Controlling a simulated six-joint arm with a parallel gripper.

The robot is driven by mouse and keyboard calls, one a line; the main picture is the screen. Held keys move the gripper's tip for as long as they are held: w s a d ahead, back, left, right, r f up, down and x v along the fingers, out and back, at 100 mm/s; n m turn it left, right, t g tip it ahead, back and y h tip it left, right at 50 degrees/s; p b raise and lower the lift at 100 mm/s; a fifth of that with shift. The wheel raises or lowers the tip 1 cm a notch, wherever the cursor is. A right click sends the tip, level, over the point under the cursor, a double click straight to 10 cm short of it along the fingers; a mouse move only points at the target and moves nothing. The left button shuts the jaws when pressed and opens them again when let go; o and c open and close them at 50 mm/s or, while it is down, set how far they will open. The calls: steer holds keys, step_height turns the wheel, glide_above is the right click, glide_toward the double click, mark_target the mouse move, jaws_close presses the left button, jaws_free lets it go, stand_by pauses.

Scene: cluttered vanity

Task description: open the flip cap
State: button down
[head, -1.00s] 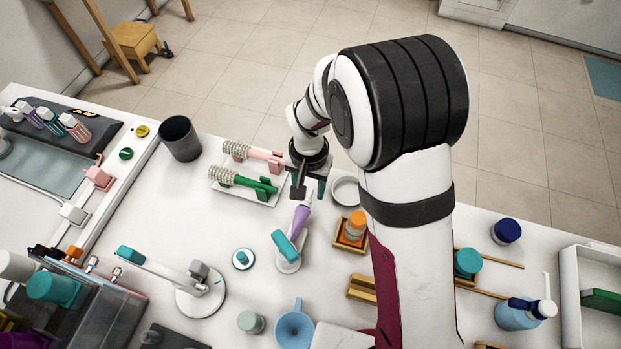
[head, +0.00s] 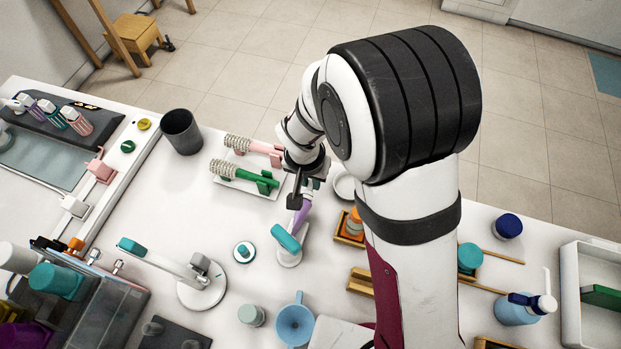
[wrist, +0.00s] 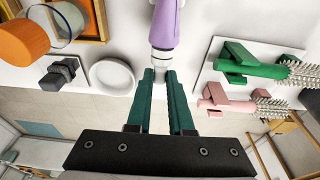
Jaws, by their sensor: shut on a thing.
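A purple tube (head: 302,214) slants up from a white stand (head: 289,259) with a teal part (head: 286,237) in the head view. In the wrist view the tube (wrist: 166,22) comes down from the top edge and ends in a pale flip cap (wrist: 161,57). My gripper (wrist: 158,76) has its green fingers shut on this cap end. In the head view my gripper (head: 298,188) is at the tube's far end, with the fingertips partly hidden. I cannot tell whether the lid is raised.
A white tray with a green brush (head: 240,175) and a pink brush (head: 250,147) lies close left of my gripper. A round white dish (wrist: 111,77) and an orange-topped jar (head: 354,222) stand to the right in the head view. A lamp-like stand (head: 201,287) is at front left.

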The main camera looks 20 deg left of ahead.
steer(key=shift+s+d+r+t, duration=0.1)
steer(key=shift+s+t, duration=0.1)
steer(key=shift+t, duration=0.3)
steer(key=c, duration=0.8)
jaws_free()
steer(key=v, duration=1.5)
steer(key=shift+r, duration=0.4)
